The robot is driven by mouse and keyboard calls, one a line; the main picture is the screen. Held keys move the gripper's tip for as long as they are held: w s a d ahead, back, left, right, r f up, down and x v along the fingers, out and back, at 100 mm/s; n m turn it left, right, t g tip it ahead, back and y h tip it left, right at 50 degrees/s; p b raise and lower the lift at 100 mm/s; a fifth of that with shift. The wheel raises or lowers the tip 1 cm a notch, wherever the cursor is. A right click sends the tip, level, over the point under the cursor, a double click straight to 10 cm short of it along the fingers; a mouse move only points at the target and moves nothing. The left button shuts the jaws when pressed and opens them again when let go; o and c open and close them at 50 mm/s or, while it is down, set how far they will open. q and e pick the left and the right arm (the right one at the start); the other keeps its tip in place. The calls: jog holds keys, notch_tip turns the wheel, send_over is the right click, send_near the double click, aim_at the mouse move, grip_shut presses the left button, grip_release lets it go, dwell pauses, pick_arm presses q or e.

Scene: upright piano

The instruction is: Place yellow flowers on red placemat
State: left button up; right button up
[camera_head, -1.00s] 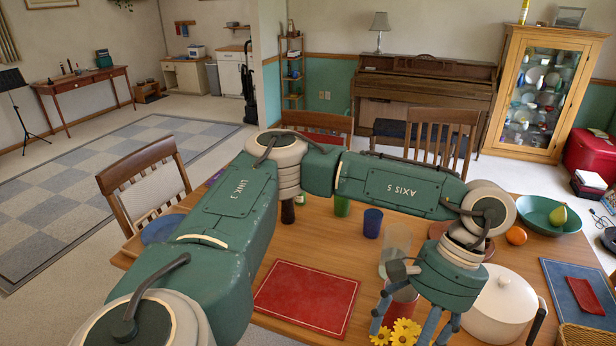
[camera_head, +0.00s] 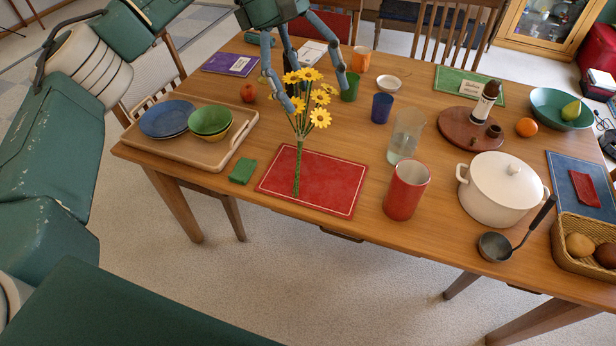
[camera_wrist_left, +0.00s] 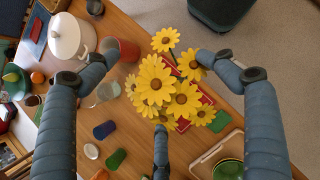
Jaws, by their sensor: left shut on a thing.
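The yellow flowers (camera_head: 305,92) are a bunch of daisy-like blooms on green stems, upright above the red placemat (camera_head: 335,182). In the left wrist view the blooms (camera_wrist_left: 168,88) fill the space between the fingers and hide most of the mat (camera_wrist_left: 206,99). My right gripper is out of view.
A green cloth (camera_head: 242,171) and a wooden tray (camera_head: 215,155) with bowls lie left of the mat. A red vase (camera_head: 405,190), a glass pitcher (camera_head: 406,136) and a white pot (camera_head: 503,188) stand to the right. Blue (camera_head: 382,107) and green cups are behind.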

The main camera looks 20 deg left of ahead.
pick_arm(q)
jog(key=w+a+r+n+t+y+b, duration=0.2)
jog(key=w+r+n+t, duration=0.5)
jog(key=w+r+n, duration=0.55)
notch_tip(320, 180, down, 20)
jog(key=p, duration=0.1)
jog(key=shift+s+d+r+p, duration=0.15)
jog(key=shift+s+p, duration=0.05)
jog(key=shift+p, duration=0.1)
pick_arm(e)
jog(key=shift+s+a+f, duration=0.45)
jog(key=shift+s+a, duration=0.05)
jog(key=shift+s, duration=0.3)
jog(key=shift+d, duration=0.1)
pick_arm(q)
jog(key=shift+f, duration=0.2)
jog(key=o, duration=1.3)
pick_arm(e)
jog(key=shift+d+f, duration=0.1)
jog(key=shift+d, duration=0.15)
